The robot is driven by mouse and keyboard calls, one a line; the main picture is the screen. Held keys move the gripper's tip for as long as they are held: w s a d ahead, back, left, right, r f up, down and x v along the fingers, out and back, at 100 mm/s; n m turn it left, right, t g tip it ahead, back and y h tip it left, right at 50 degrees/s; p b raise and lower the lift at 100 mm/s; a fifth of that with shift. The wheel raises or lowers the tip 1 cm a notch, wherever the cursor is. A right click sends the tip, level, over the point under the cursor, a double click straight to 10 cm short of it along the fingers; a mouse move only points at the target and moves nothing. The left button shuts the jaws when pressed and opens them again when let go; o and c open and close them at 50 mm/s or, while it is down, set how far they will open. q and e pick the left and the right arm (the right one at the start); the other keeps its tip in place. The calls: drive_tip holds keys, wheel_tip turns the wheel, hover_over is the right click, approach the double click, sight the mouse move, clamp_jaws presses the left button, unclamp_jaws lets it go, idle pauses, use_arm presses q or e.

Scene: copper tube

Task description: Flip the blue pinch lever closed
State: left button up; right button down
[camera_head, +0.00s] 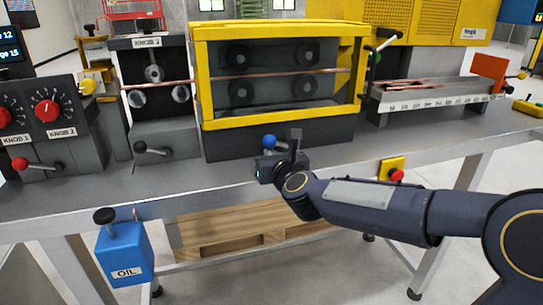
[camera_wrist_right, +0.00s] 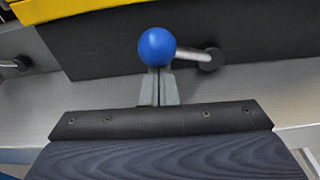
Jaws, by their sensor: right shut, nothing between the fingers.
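The blue pinch lever has a blue ball knob (camera_head: 269,142) in front of the dark base below the yellow-framed roller unit. In the right wrist view the blue knob (camera_wrist_right: 157,47) sits on a metal rod that runs right to a dark round pivot (camera_wrist_right: 211,60). My right gripper (camera_head: 293,135) is beside the knob in the head view. In the right wrist view its fingers (camera_wrist_right: 158,75) are shut and empty, with their tips right at the knob's near side; I cannot tell whether they touch it. My left gripper is not in view.
A yellow-framed guard (camera_head: 280,122) encloses rollers with a copper tube (camera_head: 285,76) running through. A black-knobbed lever (camera_head: 140,147) and a red-knobbed lever (camera_head: 20,164) stand to the left. A red button (camera_head: 397,175) is on the table's front edge. A blue oil can (camera_head: 124,254) is at the front left.

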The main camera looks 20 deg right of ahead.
drive_tip(key=shift+d+r+m+b, duration=0.1)
drive_tip(key=shift+r+m+b, duration=0.05)
drive_tip(key=shift+m+b, duration=0.2)
